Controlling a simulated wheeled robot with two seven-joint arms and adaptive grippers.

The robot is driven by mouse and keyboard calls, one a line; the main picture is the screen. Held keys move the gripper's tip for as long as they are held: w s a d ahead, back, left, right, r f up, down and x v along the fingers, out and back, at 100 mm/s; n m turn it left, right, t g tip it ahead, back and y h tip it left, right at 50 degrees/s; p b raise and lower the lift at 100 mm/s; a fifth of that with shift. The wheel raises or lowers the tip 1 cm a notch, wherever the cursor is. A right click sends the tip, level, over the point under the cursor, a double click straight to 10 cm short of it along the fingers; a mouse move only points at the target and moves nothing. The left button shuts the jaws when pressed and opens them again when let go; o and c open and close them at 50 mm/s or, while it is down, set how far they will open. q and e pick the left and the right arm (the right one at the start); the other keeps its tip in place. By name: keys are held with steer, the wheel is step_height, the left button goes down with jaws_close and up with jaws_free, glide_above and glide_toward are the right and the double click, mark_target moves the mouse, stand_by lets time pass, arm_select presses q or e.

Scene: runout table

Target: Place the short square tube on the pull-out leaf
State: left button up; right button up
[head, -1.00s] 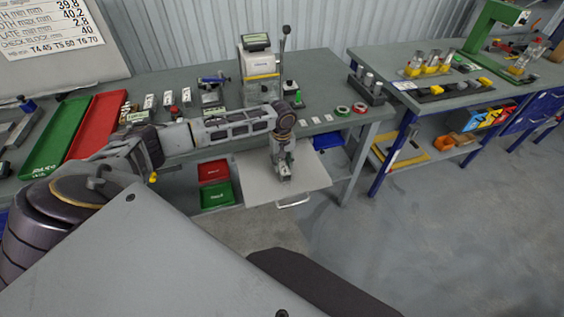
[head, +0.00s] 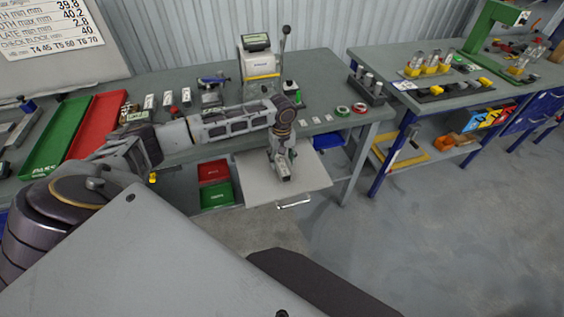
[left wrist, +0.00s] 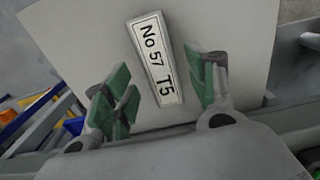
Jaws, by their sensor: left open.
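The short square tube (left wrist: 154,58), pale with a printed label reading "No 57 T5", appears to lie flat on the pull-out leaf (left wrist: 78,45). In the head view the leaf (head: 310,178) is a light grey board slid out from the bench front. My left gripper (left wrist: 163,92) is open, its green-padded fingers apart on either side of the tube's near end. In the head view the left gripper (head: 281,172) points down over the middle of the leaf and largely hides the tube. My right gripper is not in view.
The leaf's handle (head: 294,203) is at its front edge. Red (head: 214,171) and green (head: 217,196) bins sit below the bench, left of the leaf. A gauge with a display (head: 260,65) and small blocks stand on the bench. The leaf's right side is clear.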

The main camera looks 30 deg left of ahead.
mark_target(282, 164)
arm_select(q)
step_height(282, 164, up, 10)
stand_by(0.5)
stand_by(0.5)
